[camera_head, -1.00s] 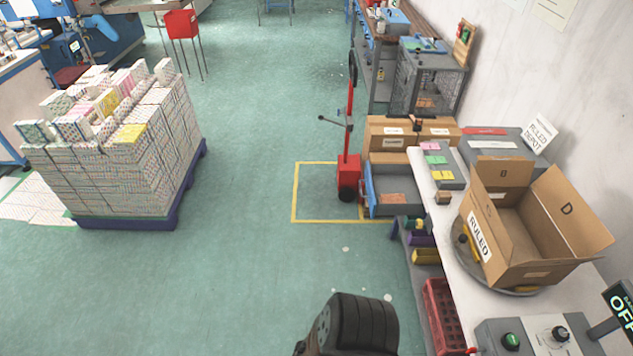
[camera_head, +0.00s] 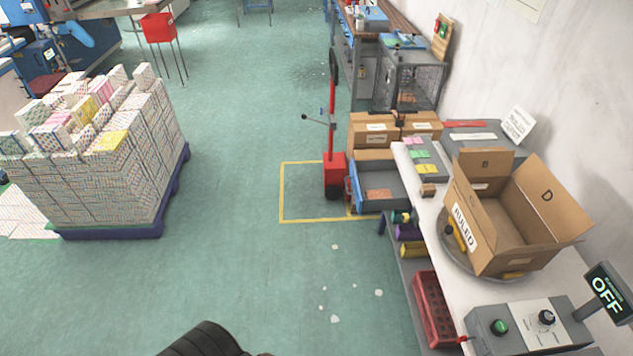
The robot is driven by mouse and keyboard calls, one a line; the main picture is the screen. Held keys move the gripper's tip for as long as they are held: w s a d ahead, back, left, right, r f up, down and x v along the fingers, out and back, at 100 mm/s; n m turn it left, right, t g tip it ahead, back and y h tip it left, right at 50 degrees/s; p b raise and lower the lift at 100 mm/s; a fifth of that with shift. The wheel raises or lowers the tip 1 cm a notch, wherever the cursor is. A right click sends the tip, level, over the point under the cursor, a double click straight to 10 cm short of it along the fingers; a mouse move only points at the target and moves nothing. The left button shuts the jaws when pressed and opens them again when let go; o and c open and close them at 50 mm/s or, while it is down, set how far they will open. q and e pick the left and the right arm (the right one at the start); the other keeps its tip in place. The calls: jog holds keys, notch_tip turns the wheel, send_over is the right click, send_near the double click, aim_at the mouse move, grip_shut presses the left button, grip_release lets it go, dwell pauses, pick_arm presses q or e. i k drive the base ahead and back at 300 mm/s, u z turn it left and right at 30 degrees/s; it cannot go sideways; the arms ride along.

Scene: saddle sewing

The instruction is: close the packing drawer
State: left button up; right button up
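The packing drawer (camera_head: 381,186) is a grey tray with a blue front (camera_head: 355,190). It sticks out to the left from under the white bench and stands open, with a brownish item (camera_head: 378,194) inside. A dark, rounded part of my own arm shows at the bottom edge, well apart from the drawer. Neither gripper's fingers are in view.
A red pallet jack (camera_head: 334,170) stands just left of the drawer front. The bench (camera_head: 423,205) carries an open carton (camera_head: 515,215) marked RULED and a control box (camera_head: 525,326). A red crate (camera_head: 434,310) sits below. A loaded pallet (camera_head: 110,233) is at left; the floor between is clear.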

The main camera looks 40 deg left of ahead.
aim_at(375, 174)
jog(key=u, duration=0.05)
jog(key=k, duration=0.35)
jog(key=u, duration=1.35)
jog(key=i, duration=1.4)
jog(key=z, duration=0.6)
jog(key=i, duration=0.6)
jog(key=z, duration=0.4)
